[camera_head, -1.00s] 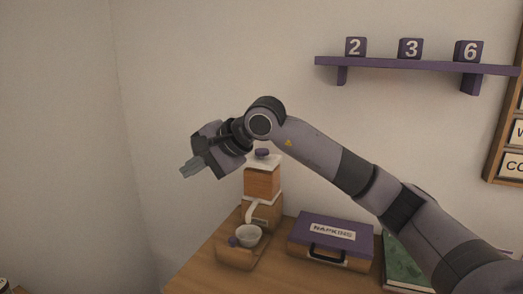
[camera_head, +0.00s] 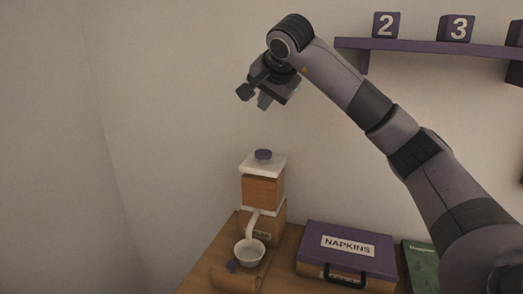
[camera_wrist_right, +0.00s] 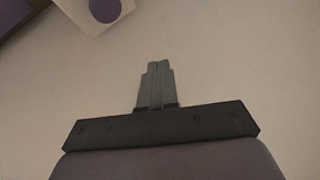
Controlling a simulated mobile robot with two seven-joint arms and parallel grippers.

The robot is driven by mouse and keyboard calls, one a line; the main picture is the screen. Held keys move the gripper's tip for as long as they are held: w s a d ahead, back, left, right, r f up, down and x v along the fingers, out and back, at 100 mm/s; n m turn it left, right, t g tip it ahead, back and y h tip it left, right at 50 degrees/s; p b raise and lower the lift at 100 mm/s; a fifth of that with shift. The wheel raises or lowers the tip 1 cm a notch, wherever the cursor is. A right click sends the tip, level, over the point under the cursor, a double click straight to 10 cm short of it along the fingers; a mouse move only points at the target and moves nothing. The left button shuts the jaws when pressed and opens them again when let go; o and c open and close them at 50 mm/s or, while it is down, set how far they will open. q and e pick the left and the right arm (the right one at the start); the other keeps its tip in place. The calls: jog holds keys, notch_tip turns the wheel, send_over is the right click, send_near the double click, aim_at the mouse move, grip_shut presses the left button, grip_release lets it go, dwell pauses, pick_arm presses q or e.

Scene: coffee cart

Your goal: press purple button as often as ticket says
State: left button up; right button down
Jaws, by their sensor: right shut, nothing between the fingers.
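A dispenser (camera_head: 262,188) with a white top and a wooden body stands at the back of the wooden counter. A purple knob sits on its top (camera_head: 263,155). A white cup (camera_head: 250,252) stands under its spout. No ticket is readable. My left gripper is not in view.
A purple-topped napkin box (camera_head: 346,248) stands right of the dispenser, with a green book (camera_head: 420,268) beside it. A purple shelf (camera_head: 430,46) with number blocks (camera_head: 386,25) hangs on the wall. The air left of the dispenser is clear.

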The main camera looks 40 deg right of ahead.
jog(key=shift+s, duration=0.1)
send_over(265, 154)
notch_tip(265, 154, down, 4)
jog(key=shift+d+f, duration=0.1)
jog(key=shift+f, duration=0.05)
notch_tip(265, 154, down, 3)
jog(key=shift+f+b, duration=0.2)
jog(key=shift+b, duration=0.85)
jog(key=shift+f+b, duration=0.35)
jog(key=shift+f, duration=0.25)
jog(key=shift+f, duration=0.1)
dwell(0.7)
jog(key=shift+f, duration=0.3)
